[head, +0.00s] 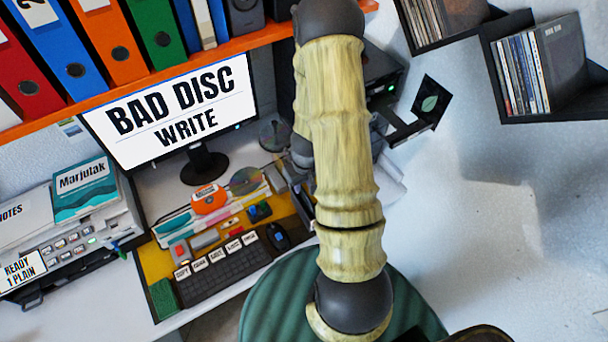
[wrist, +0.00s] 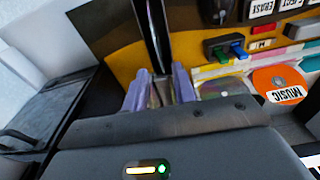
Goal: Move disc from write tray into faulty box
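In the wrist view, my gripper (wrist: 162,75) has pale purple fingers close on both sides of a thin dark upright piece (wrist: 154,30). It looks like a disc seen edge-on, gripped at its lower edge; its face is hidden. In the head view, my arm hides the gripper. A black drive unit (head: 375,72) stands at the back right of the desk, with a dark tray-like part (head: 402,130) sticking out, partly behind my arm. The monitor (head: 178,112) reads "BAD DISC WRITE". I cannot make out a box marked faulty.
An orange disc marked MUSIC (head: 208,200) and a shiny disc (head: 246,180) lie behind the keyboard (head: 225,268). A mouse (head: 276,236) is beside it. A printer (head: 75,235) stands at left. Binders (head: 75,60) line the upper shelf. Wall shelves (head: 550,110) hold cases at right.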

